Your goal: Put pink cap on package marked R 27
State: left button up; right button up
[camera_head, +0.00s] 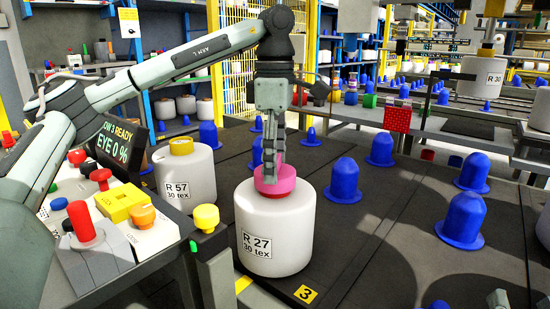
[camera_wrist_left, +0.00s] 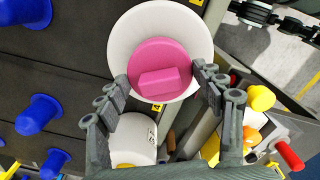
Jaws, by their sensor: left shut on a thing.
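The white package marked R 27 (camera_head: 272,232) stands upright on the dark table in the head view. Its white top (camera_wrist_left: 122,42) also shows in the left wrist view. The pink cap (camera_head: 275,182) is at the middle of the package top and appears to touch it. In the left wrist view the cap (camera_wrist_left: 158,58) is a round disc with a raised bar, off the package's centre toward the lower edge. My left gripper (camera_head: 271,163) points down, shut on the cap, with its fingers on either side. My right gripper is not in view.
Package R 57 (camera_head: 187,178) with a yellow cap stands close on the left. Several blue bobbin-shaped caps, one here (camera_head: 342,180), stand on the table to the right. A control panel with buttons (camera_head: 103,215) and a yellow knob (camera_head: 206,217) are at the left.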

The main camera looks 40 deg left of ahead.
pick_arm(q)
jog(key=shift+f, duration=0.35)
dwell(0.4)
jog(key=o, duration=0.9)
jog(key=shift+r, duration=0.1)
notch_tip(320, 180, up, 12)
jog(key=shift+f, duration=0.1)
dwell(0.4)
